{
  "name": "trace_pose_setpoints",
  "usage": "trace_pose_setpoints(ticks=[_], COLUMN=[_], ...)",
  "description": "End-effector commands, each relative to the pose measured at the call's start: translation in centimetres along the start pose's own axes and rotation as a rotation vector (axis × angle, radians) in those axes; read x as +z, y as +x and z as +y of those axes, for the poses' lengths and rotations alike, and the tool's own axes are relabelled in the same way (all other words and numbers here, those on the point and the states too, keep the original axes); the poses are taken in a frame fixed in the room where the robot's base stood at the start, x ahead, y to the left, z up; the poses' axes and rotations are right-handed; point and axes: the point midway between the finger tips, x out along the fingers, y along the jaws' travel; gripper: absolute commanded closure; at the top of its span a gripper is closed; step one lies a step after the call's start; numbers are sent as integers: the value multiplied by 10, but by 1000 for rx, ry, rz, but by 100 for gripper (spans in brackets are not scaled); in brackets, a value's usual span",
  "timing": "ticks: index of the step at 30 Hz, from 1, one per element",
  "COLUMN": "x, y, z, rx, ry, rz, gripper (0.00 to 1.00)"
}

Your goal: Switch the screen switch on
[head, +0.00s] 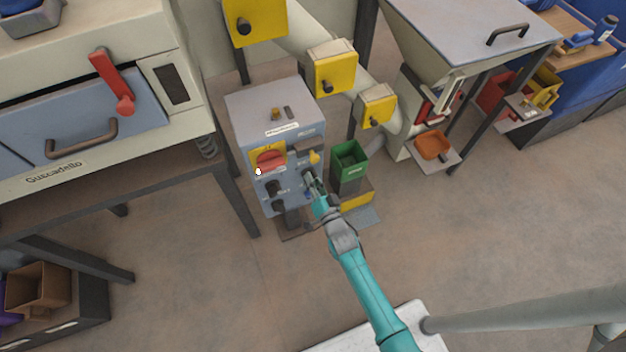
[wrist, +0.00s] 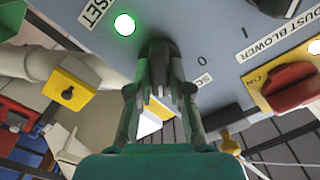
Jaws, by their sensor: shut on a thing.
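The screen switch (wrist: 157,48) is a dark knob on the grey control panel (wrist: 225,30). In the wrist view a label starting "SC" and a "0" mark show to its right; the rest of the label is hidden behind my gripper. My gripper (wrist: 160,88) is shut on this knob, with one finger on each side. The fingers cover much of it, so I cannot tell which mark it points to. In the head view my gripper (head: 312,182) is at the right part of the control box's front (head: 292,188), and the knob is mostly hidden there.
A red rotary switch (head: 270,159) on a yellow plate and black knobs (head: 273,188) are left of my gripper. A lit green light (wrist: 124,24) by "RESET" is near the gripped knob. A green bin (head: 349,160) stands close right of the box. The floor in front is open.

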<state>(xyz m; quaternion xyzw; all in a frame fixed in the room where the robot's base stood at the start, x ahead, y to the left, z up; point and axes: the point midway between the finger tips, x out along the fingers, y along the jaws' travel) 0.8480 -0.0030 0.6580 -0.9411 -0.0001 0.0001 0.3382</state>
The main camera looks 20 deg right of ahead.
Motion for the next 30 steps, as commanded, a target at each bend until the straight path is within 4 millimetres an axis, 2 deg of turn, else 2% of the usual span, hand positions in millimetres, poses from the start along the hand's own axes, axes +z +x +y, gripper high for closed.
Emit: trace_pose_setpoints(ticks=[16, 17, 19, 30], x=[0, 0, 0, 0], y=[0, 0, 0, -3], z=[0, 0, 0, 0], rx=[1, 1, 1, 1], ry=[25, 25, 25, 23], rz=[0, 0, 0, 0], gripper=[100, 74, 56, 56])
